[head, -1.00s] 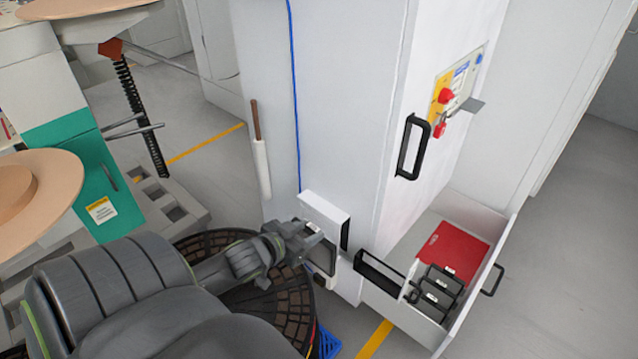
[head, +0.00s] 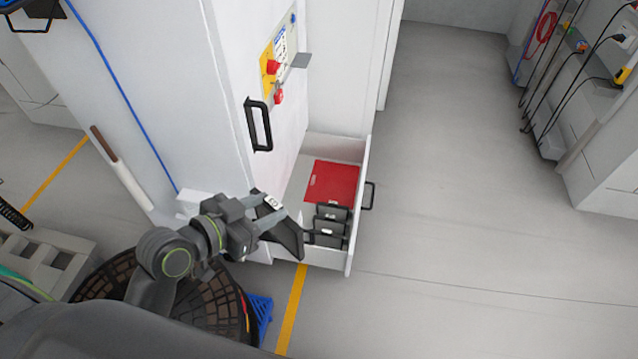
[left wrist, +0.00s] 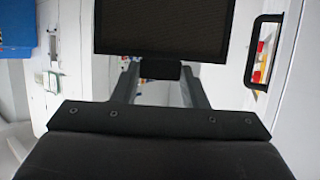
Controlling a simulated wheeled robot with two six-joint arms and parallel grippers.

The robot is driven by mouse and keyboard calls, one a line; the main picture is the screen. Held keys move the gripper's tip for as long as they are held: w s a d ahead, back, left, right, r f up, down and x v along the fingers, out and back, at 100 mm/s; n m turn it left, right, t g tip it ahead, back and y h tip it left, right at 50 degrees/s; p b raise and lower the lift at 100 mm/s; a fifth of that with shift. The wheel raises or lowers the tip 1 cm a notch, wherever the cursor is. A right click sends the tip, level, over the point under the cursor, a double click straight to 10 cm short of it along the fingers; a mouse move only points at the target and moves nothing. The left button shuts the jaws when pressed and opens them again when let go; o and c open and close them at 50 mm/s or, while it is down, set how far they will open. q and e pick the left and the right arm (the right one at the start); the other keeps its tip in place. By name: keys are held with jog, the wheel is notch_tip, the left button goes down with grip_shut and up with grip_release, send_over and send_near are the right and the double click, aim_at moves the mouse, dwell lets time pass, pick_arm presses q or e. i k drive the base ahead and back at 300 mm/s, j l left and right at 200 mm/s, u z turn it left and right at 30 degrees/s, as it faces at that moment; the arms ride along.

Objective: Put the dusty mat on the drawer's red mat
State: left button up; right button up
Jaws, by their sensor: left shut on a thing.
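The dusty mat (head: 287,236) is a dark, flat, framed panel with a small white label. My left gripper (head: 266,212) is shut on one edge of it and holds it tilted, in front of the drawer's near left corner in the head view. In the left wrist view the dusty mat (left wrist: 160,28) shows as a dark mesh panel beyond the fingers (left wrist: 158,76). The red mat (head: 334,180) lies flat and bare on the floor of the open white drawer (head: 355,215). My right gripper is out of view.
Several dark framed pieces with white labels (head: 330,226) stand in the drawer's near part, in front of the red mat. The cabinet's black handle (head: 259,125) sticks out above. A round brown basket (head: 195,310) and a blue crate (head: 261,315) are below my arm. Floor to the right is clear.

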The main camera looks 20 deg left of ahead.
aim_at(334, 178)
jog(key=i+l, duration=0.15)
jog(key=l, duration=0.2)
jog(key=i+l+u, duration=0.1)
jog(key=l, duration=0.25)
jog(key=i+l, duration=0.15)
jog(key=l, duration=0.2)
jog(key=i+l+u, duration=0.15)
jog(key=l, duration=0.55)
jog(key=i+u, duration=0.15)
jog(key=i, duration=0.3)
jog(key=i+l+u, duration=0.15)
jog(key=i, duration=0.35)
jog(key=i+l+u, duration=0.15)
jog(key=i, duration=0.55)
